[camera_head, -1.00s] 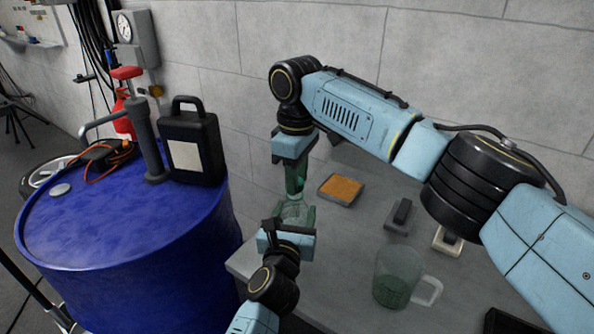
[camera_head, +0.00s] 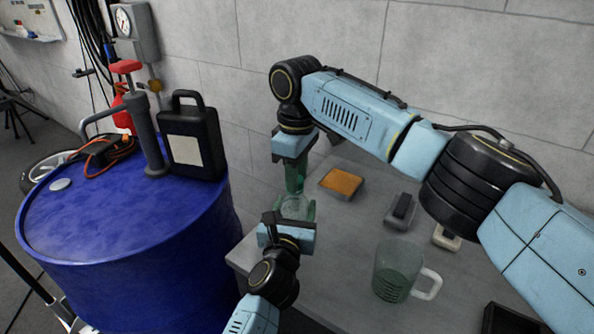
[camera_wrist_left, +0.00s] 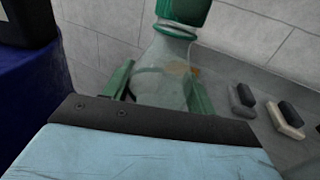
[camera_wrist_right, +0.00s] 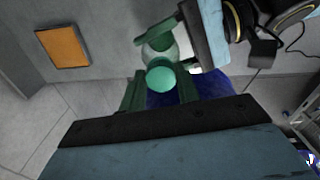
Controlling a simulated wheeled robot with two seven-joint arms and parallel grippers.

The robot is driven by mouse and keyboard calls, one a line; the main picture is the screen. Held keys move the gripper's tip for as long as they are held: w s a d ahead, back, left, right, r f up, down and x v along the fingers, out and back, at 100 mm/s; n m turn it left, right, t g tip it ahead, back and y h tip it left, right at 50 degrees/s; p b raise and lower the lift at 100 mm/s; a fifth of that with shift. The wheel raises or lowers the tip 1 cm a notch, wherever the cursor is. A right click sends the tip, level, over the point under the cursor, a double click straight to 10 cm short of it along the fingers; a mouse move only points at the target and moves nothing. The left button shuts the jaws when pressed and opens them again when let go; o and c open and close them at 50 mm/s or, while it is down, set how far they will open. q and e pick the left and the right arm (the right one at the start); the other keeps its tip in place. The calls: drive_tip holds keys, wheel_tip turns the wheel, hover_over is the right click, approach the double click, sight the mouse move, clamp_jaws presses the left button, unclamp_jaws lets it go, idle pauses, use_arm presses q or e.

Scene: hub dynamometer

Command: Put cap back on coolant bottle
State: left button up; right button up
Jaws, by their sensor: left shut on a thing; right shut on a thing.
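A clear coolant bottle (camera_wrist_left: 165,72) stands upright between the green fingers of my left gripper (camera_wrist_left: 160,85), which is shut on its body. In the head view the bottle (camera_head: 294,207) is partly hidden by my grippers. I cannot tell whether the cap is threaded on or only resting there.
A glass mug (camera_head: 397,272), a sponge-like orange pad (camera_head: 341,184) and dark-handled blocks (camera_head: 401,210) are on the grey bench (camera_head: 345,235). A blue drum (camera_head: 120,230) stands left, bearing a black canister (camera_head: 192,140) and a hand pump (camera_head: 145,130).

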use_arm(q)
clamp_jaws()
use_arm(e)
drive_tip(key=m, duration=0.5)
drive_tip(key=shift+s+a, duration=0.1)
drive_tip(key=shift+a, duration=0.05)
drive_tip(key=m, duration=0.6)
drive_tip(key=shift+a, duration=0.15)
drive_tip(key=m, duration=0.6)
drive_tip(key=shift+a+f, duration=0.1)
drive_tip(key=m, duration=0.6)
drive_tip(key=shift+a+m, duration=0.15)
drive_tip(key=shift+m, duration=0.15)
use_arm(q)
drive_tip(key=shift+f, duration=0.1)
use_arm(e)
drive_tip(key=m, duration=0.8)
drive_tip(key=shift+w+m, duration=0.2)
drive_tip(key=shift+m, duration=0.2)
drive_tip(key=m, duration=0.4)
drive_tip(key=shift+w, duration=0.1)
drive_tip(key=m, duration=0.6)
drive_tip(key=shift+w, duration=0.15)
